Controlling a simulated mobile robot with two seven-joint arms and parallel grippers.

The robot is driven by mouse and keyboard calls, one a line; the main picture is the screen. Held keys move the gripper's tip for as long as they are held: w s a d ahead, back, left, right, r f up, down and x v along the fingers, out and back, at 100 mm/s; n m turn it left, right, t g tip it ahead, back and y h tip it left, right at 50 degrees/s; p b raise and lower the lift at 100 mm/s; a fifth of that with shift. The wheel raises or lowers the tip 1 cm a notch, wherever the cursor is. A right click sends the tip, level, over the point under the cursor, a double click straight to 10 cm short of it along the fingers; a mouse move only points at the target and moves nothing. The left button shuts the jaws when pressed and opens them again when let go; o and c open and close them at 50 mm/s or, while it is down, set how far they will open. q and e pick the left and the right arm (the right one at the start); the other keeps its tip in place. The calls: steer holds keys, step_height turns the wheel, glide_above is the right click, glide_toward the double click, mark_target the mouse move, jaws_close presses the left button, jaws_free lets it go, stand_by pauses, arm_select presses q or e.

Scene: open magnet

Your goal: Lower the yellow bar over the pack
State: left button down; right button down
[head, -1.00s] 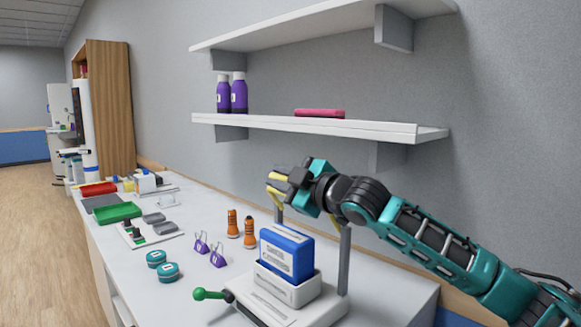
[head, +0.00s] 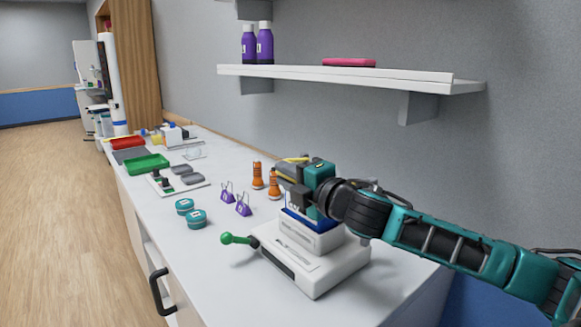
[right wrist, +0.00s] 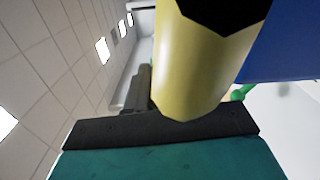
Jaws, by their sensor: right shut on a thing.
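The yellow bar (head: 294,159) shows as a short piece at my right gripper in the head view. It fills the middle of the right wrist view (right wrist: 195,65) as a thick yellow cylinder. My right gripper (head: 294,184) is shut on it, low over the blue pack (head: 303,222). The gripper hides most of the pack, which stands in a white holder (head: 318,240) on a white base (head: 325,275). The pack's blue side also shows in the right wrist view (right wrist: 290,45). I cannot tell whether the bar touches the pack. My left gripper is not in view.
A green-knobbed lever (head: 232,239) sticks out left of the base. Orange bottles (head: 274,184), purple clips (head: 243,206) and teal tins (head: 196,219) stand to the left. A wall shelf (head: 340,76) is above. The front of the counter left of the base is clear.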

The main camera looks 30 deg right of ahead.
steer(key=shift+f+n, duration=0.3)
steer(key=c, duration=1)
jaws_free()
